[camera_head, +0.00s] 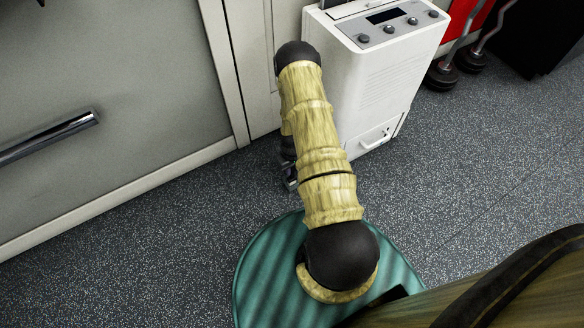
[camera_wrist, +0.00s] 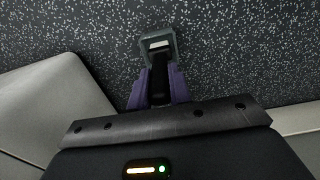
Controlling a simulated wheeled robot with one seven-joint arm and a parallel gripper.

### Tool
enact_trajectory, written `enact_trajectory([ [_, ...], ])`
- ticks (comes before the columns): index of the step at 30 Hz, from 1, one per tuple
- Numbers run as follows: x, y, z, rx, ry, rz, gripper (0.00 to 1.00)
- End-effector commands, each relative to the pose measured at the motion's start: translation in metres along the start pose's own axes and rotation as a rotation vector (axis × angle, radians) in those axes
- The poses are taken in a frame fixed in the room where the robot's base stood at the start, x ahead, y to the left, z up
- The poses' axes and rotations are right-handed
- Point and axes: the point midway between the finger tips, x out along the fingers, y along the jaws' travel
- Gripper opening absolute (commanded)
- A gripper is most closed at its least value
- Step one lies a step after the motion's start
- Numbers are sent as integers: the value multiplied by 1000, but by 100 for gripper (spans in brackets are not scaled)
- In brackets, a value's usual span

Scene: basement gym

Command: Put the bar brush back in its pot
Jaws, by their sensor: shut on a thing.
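In the wrist view, my gripper (camera_wrist: 159,88) has its two purple fingers closed on the bar brush (camera_wrist: 157,46). The brush has a dark handle between the fingers and a grey head with a pale patch beyond the fingertips. Speckled floor shows behind it. In the head view, my arm hides most of the gripper; only a small dark part (camera_head: 290,176) of the hand end shows beside the arm, near the white appliance. I do not see the pot in either view.
A white appliance (camera_head: 385,85) with knobs and a small display stands just right of my arm. A grey panel with a dark bar handle (camera_head: 48,137) is at left. Weights (camera_head: 443,75) stand at the back right. The speckled floor (camera_head: 480,170) is clear at right.

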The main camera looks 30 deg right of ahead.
Motion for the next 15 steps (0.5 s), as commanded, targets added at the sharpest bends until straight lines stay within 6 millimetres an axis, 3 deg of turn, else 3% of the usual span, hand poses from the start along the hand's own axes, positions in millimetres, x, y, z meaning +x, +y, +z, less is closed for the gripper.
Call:
enact_trajectory([
  [15, 13, 0, 0, 0, 0, 0, 0],
])
